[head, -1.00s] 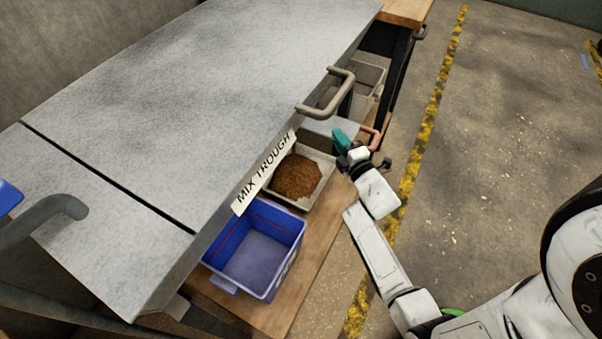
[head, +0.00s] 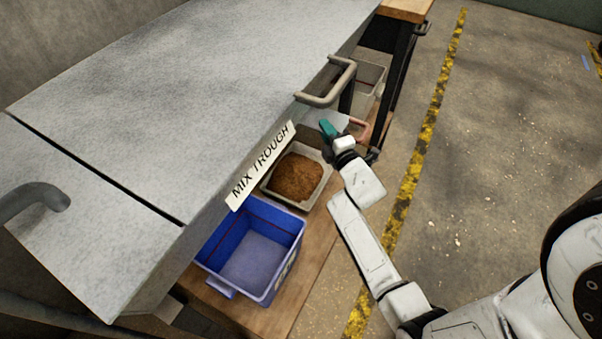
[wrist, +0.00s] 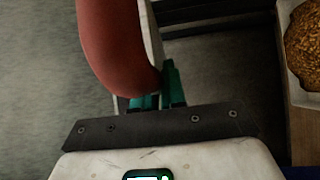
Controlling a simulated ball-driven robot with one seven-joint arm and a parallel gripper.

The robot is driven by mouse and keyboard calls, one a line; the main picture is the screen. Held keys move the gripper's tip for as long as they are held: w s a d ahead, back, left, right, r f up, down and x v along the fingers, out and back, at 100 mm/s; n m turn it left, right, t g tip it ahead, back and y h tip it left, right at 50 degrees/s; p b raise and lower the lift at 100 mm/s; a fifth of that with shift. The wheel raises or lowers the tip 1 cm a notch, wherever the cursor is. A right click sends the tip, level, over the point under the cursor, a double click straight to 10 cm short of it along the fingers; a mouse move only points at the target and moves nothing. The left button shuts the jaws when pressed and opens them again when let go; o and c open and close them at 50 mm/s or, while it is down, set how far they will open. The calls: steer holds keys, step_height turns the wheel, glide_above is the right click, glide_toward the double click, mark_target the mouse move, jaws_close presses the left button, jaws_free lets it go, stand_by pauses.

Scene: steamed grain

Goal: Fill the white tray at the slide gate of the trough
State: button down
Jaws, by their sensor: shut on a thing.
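The white tray (head: 284,200) stands on the wooden board under the front edge of the trough (head: 200,90), with brown grain (head: 298,177) heaped in it. The tray's edge also shows at the right of the wrist view (wrist: 285,75). The slide gate's pale plate (head: 322,118) shows under the trough, with a reddish handle (head: 361,130) at its outer end. My gripper (head: 328,129), with teal fingers, is at this handle. In the wrist view my gripper (wrist: 158,90) is shut on the red handle (wrist: 112,45). The gate's opening is hidden under the trough.
A blue bin (head: 250,255), seen empty, stands just in front of the tray. A grey bin (head: 369,85) sits farther back under the bench. A large grey handle (head: 328,85) sticks out above the gate. The floor to the right is clear.

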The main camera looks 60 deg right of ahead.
steer(key=shift+w+a, duration=0.3)
steer(key=shift+w, duration=0.05)
steer(key=c, duration=1.5)
jaws_free()
steer(key=o, duration=0.4)
steer(key=shift+s+d, duration=0.1)
steer(key=shift+s, duration=0.05)
steer(key=v, duration=1)
steer(key=shift+s, duration=0.35)
